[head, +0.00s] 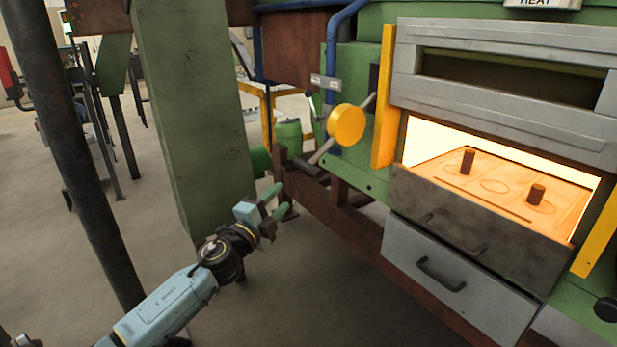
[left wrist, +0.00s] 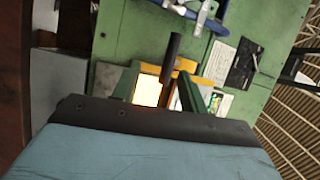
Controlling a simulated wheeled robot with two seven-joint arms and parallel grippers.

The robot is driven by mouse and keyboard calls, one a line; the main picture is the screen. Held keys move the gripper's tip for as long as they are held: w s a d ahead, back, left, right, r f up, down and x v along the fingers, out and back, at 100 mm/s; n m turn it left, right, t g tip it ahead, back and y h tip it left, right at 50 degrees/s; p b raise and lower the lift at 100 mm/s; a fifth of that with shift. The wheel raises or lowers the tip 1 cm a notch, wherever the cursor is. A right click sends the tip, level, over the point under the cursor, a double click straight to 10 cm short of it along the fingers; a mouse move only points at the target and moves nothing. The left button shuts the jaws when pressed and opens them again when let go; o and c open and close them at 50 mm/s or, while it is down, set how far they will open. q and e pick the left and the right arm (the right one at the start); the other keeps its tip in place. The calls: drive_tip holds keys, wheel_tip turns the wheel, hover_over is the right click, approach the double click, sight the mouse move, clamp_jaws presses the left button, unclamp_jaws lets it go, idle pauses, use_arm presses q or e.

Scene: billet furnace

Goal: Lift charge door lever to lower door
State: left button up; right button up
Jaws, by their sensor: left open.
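The lever (head: 323,150) is a grey bar set through a round yellow hub (head: 346,124) on the green furnace front. It slants down to the left and ends in a dark grip (head: 308,167). My left gripper (head: 272,197) is open and empty, below and left of the grip, with a gap between them. In the left wrist view a dark bar, seemingly the grip (left wrist: 171,58), stands beyond the green fingers (left wrist: 160,92). The furnace mouth (head: 500,180) is open and glowing, below a grey door-like panel (head: 505,78). My right gripper is not in view.
Two billets (head: 467,161) (head: 536,194) stand on the glowing hearth. Yellow guards (head: 385,95) flank the mouth. A green column (head: 190,110) stands left of my left gripper, and a rusty frame rail (head: 335,205) runs beneath the lever. Grey drawer (head: 455,285) sits below.

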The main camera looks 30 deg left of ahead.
sight(309, 162)
use_arm(q)
drive_tip(key=shift+m+t, duration=0.3)
drive_tip(key=shift+m, duration=0.1)
drive_tip(key=x, duration=0.4)
drive_tip(key=r+x, duration=0.1)
drive_tip(key=x, duration=0.3)
drive_tip(key=r+b+x, duration=0.1)
drive_tip(key=x, duration=0.4)
drive_tip(key=shift+s+d, duration=0.25)
drive_tip(key=shift+d, duration=0.05)
drive_tip(key=shift+w, duration=0.45)
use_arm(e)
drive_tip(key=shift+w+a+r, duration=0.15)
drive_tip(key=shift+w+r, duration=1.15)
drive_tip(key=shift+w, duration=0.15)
use_arm(q)
drive_tip(key=shift+c, duration=0.4)
clamp_jaws()
